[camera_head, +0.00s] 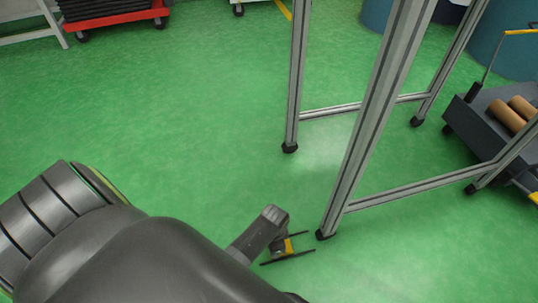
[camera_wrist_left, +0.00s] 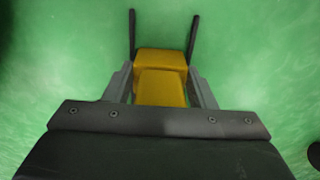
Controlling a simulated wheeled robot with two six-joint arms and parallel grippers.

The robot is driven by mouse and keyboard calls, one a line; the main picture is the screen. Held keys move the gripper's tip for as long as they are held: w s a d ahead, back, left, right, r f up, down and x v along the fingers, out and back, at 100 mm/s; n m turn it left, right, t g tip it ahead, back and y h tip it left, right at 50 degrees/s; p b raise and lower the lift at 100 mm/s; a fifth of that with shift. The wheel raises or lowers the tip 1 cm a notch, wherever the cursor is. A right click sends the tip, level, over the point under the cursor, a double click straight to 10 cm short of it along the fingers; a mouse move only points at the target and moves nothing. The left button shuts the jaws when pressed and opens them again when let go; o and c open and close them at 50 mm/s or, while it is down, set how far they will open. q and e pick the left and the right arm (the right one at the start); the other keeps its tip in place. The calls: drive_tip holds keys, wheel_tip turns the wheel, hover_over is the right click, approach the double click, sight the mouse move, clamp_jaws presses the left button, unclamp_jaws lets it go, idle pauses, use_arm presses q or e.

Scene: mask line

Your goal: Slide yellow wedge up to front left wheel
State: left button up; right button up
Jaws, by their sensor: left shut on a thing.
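The yellow wedge (camera_wrist_left: 160,65) is between the two fingers of my left gripper (camera_wrist_left: 163,22), which is shut on it. A small yellow part of the wedge (camera_head: 289,246) also shows in the head view, between the dark fingers of the left gripper (camera_head: 287,249). They are low over the green floor, just left of the nearest black wheel (camera_head: 324,235) of the aluminium frame (camera_head: 369,115), with a small gap. Another wheel (camera_head: 289,147) stands farther back. I cannot tell whether the wedge touches the floor. My right gripper is not in view.
The frame's upright and low side rail (camera_head: 420,187) stand to the right of the gripper. A dark cart (camera_head: 490,120) with brown rolls is at the right. A red trolley (camera_head: 115,20) stands at the back left. The green floor (camera_head: 180,120) between is clear.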

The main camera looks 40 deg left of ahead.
sight(287, 244)
use_arm(q)
drive_tip(key=shift+w+d, duration=0.8)
drive_tip(key=shift+w, duration=0.2)
drive_tip(key=shift+w+d, duration=0.8)
drive_tip(key=shift+w, duration=0.15)
drive_tip(key=shift+w+d+b, duration=0.55)
drive_tip(key=shift+w+d, duration=0.45)
drive_tip(key=shift+w, duration=0.1)
drive_tip(key=shift+w+d, duration=0.4)
drive_tip(key=shift+w, duration=0.1)
drive_tip(key=o, duration=1.2)
